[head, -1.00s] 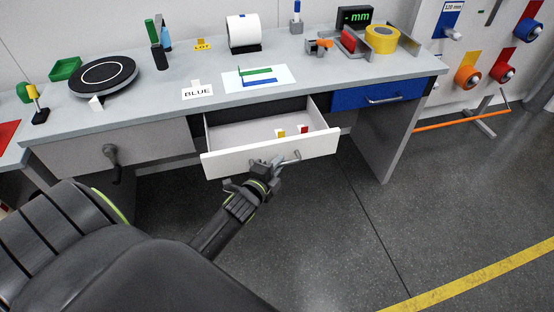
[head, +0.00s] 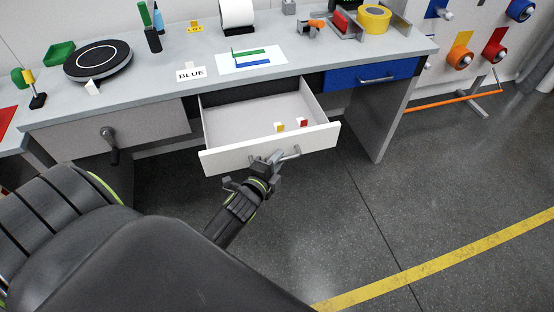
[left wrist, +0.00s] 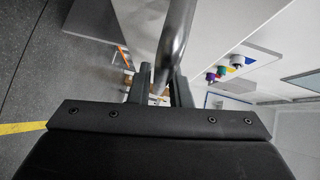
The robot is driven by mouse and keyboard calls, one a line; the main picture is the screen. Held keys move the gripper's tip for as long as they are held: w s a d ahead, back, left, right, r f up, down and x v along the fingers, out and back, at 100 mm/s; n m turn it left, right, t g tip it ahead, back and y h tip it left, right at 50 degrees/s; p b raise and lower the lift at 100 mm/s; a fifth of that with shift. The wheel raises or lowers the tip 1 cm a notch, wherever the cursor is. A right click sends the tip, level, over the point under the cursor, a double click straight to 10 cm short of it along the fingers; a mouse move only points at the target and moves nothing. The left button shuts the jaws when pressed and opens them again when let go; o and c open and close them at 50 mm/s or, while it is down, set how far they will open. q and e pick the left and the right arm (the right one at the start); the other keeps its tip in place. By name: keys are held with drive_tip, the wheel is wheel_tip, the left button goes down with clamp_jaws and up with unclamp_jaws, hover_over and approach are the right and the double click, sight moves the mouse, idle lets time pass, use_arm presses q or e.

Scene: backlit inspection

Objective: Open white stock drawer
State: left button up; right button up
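The white stock drawer (head: 225,159) is pulled well out from under the bench in the head view. A yellow-and-white piece (head: 279,127) and a red-and-white piece (head: 302,122) are inside it. Its grey bar handle (head: 290,154) is on the front face. My left gripper (head: 265,163) is at that handle, reaching from below. In the left wrist view the handle bar (left wrist: 177,30) runs down between the two fingers of my left gripper (left wrist: 161,85), which look closed around it. The exact contact is partly hidden. My right gripper is not in view.
A closed blue drawer (head: 345,78) is to the right, and a grey front with a dark handle (head: 109,138) to the left. Floor in front is clear.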

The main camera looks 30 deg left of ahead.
use_arm(q)
drive_tip(key=o, duration=0.3)
drive_tip(key=shift+s, duration=0.3)
drive_tip(key=s+d+r+p, duration=0.1)
drive_tip(key=s+r+p, duration=0.1)
drive_tip(key=s, duration=1.4)
drive_tip(key=shift+s+r+p, duration=0.2)
drive_tip(key=shift+s+p, duration=0.1)
drive_tip(key=shift+p, duration=0.15)
